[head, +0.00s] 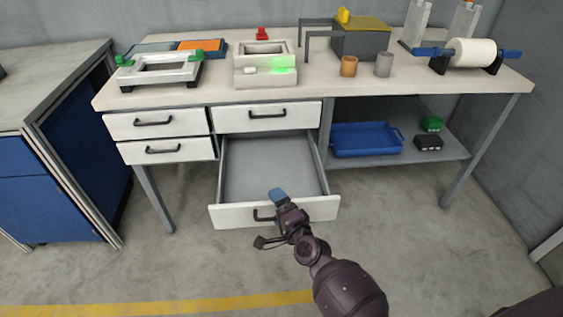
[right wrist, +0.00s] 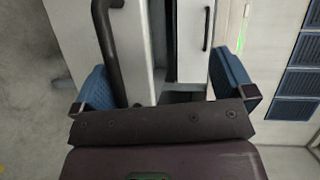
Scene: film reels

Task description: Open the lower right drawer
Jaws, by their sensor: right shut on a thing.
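The lower right drawer (head: 275,170) stands pulled well out under the workbench, with its empty grey interior showing. Its white front carries a dark bar handle (head: 264,214). My right gripper (head: 268,219) is at this handle, shut on it. In the right wrist view the handle (right wrist: 107,45) runs down between the blue fingertips, close to the left one; the gripper body hides its lower end. My left gripper is in neither view.
The upper right drawer (head: 267,117) and the two left drawers (head: 155,123) are closed. A blue tray (head: 366,140) sits on the shelf to the right. A blue cabinet (head: 75,165) stands at the left. The floor in front is clear.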

